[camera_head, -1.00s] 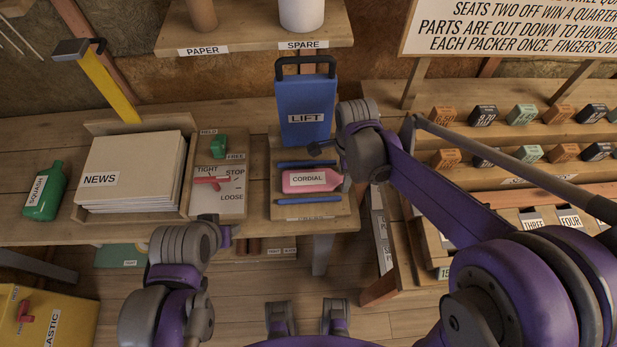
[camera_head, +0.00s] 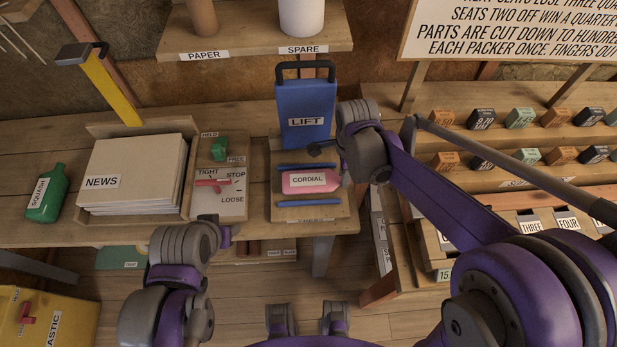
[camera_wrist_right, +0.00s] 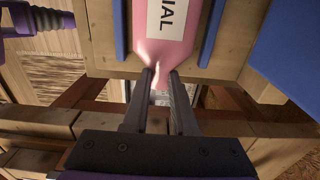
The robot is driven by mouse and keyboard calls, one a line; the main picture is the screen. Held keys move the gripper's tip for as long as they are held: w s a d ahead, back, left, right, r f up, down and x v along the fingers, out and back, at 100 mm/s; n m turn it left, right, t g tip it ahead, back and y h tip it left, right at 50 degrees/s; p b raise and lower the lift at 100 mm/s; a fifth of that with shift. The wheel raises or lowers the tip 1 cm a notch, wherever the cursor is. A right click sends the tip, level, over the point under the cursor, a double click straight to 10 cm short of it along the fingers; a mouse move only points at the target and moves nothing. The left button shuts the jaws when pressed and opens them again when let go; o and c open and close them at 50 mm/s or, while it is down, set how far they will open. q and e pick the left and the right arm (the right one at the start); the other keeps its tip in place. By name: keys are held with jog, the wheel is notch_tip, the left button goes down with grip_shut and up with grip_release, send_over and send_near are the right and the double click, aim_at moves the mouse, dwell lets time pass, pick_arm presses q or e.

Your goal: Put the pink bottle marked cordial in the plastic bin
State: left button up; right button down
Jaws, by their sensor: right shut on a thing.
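The pink bottle marked CORDIAL (camera_head: 310,181) lies on its side on a small wooden tray (camera_head: 283,213), between two blue strips. Its neck end points right. In the right wrist view the bottle (camera_wrist_right: 166,52) has its neck between the two dark fingers of my right gripper (camera_wrist_right: 160,72), which is shut on it. The yellow plastic bin (camera_head: 75,318) is at the lower left, cut off by the frame edge. My left arm is at the lower middle-left; its fingers do not show clearly.
A blue LIFT board (camera_head: 305,105) stands behind the bottle. A lever panel (camera_head: 219,190), a NEWS stack (camera_head: 132,172) and a green SQUASH bottle (camera_head: 46,196) are to the left. A shelf (camera_head: 255,45) overhangs the back. Racks of small boxes (camera_head: 520,118) are at right.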

jog(key=shift+r+p, duration=1.85)
jog(key=shift+r, duration=1.65)
pick_arm(q)
jog(key=r, duration=0.1)
jog(key=w+r, duration=0.1)
jog(key=r, duration=0.3)
jog(key=shift+w, duration=0.35)
pick_arm(e)
jog(key=shift+f, duration=0.1)
